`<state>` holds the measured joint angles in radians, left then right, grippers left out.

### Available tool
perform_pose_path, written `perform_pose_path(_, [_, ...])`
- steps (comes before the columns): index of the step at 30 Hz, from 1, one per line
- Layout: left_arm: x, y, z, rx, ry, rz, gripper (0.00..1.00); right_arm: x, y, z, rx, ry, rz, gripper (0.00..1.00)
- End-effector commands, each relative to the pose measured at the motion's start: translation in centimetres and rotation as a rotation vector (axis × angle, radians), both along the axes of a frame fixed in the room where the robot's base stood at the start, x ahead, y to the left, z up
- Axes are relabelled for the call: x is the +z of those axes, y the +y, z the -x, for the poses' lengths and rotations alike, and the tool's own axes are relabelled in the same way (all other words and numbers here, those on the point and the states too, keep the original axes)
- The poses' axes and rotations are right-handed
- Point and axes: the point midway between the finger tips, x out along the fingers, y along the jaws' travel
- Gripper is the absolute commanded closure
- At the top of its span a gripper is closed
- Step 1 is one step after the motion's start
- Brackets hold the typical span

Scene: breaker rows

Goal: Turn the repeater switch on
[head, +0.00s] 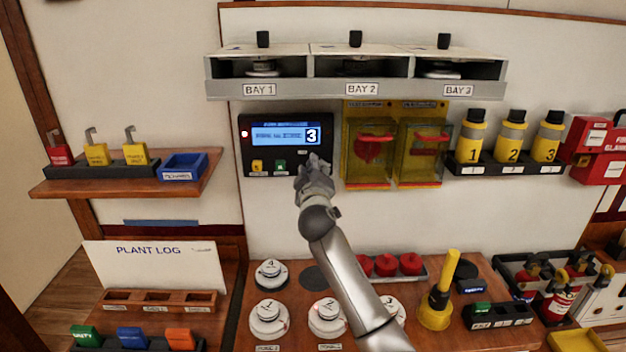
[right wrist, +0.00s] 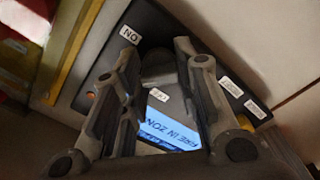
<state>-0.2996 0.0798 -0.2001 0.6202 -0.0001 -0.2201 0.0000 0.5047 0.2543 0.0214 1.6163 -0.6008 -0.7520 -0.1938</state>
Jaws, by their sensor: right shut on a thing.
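A dark wall panel (head: 258,162) with a lit blue display (head: 285,135) hangs below the bay shelf; a white "3" shows at the display's right end. My right gripper (head: 316,168) is at the panel's lower right corner and covers that part in the head view. In the right wrist view, the panel appears upside down, and a dark rounded switch knob (right wrist: 158,66) sits between the fingers of my right gripper (right wrist: 160,85). The gripper is shut on the knob. An "ON" label (right wrist: 130,35) is beside it. The knob's exact angle is hard to tell. My left gripper is out of view.
Yellow and green buttons (head: 280,166) sit low on the panel. Yellow clear-covered boxes (head: 367,150) hang close to the gripper's right. The bay shelf (head: 355,92) is above. A bench (head: 250,300) with white round knobs and a yellow-handled plunger (head: 436,312) lies below.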

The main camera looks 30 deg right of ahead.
Motion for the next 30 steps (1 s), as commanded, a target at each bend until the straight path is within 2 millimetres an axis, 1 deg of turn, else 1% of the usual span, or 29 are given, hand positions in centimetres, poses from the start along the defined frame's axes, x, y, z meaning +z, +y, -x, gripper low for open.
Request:
perform_pose_path(1, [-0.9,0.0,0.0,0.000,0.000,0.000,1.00,-0.5,0.1,0.0,0.001,-0.024,-0.044,0.95])
perform_pose_path(12, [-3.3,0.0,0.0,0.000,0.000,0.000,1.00,-0.5,0.1,0.0,0.000,-0.205,-0.343,0.95])
perform_pose_path(21, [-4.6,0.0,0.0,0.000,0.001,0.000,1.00,-0.4,0.1,0.0,0.000,-0.341,-0.564,0.95])
perform_pose_path(30, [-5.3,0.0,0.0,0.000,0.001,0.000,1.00,-0.3,0.1,0.0,-0.001,-0.430,-0.711,0.95])
